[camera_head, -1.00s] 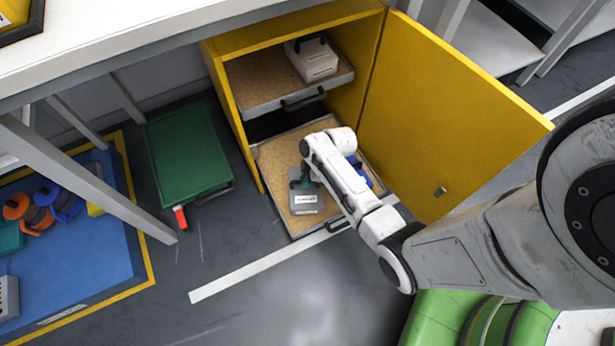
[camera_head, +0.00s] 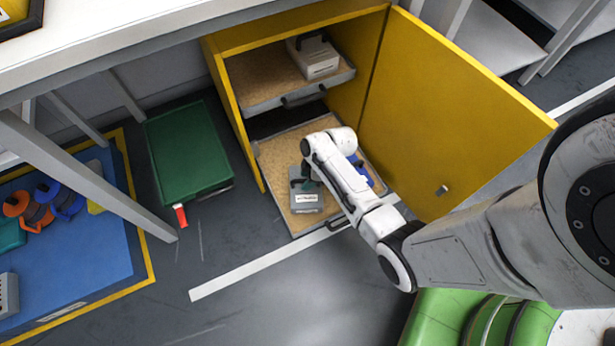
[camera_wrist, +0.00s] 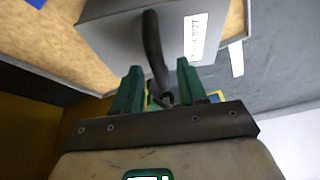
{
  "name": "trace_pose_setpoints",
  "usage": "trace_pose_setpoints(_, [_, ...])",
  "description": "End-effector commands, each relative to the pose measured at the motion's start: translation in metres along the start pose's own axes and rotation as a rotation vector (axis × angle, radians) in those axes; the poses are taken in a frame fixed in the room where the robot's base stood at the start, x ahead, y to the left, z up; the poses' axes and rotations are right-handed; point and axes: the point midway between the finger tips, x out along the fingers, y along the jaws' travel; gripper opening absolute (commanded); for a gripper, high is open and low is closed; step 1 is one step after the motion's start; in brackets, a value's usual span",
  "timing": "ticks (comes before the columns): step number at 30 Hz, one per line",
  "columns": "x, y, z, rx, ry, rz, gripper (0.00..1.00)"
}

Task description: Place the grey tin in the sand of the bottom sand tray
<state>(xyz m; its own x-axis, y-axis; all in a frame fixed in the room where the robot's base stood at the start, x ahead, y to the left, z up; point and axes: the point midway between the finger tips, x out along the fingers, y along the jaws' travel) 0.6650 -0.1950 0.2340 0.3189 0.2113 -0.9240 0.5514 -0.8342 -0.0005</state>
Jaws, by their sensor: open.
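The grey tin (camera_head: 306,203) with a white label stands upright on the sand of the bottom sand tray (camera_head: 275,158), which is pulled out of the yellow cabinet. In the wrist view the tin (camera_wrist: 135,35) fills the upper middle, with its dark handle running down between my green fingers. My gripper (camera_wrist: 158,72) is open, one finger on each side of the handle, with gaps showing. In the head view my gripper (camera_head: 309,183) is at the tin's top, partly hidden by my arm.
A blue object (camera_head: 362,172) lies in the bottom tray right of my arm. The upper sand tray (camera_head: 270,105) above holds a pale tin (camera_head: 317,63). The yellow door (camera_head: 450,110) stands open at the right. A green-lidded box (camera_head: 188,150) is on the floor to the left.

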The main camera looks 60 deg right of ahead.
Motion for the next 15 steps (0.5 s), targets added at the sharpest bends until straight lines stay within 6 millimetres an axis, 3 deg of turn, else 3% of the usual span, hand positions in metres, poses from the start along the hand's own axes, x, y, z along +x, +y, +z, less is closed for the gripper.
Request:
trace_pose_setpoints(5, [-0.023, 0.000, -0.002, 0.001, 0.001, 0.002, 0.42])
trace_pose_setpoints(15, [-0.091, 0.000, -0.002, 0.000, 0.000, 0.002, 0.42])
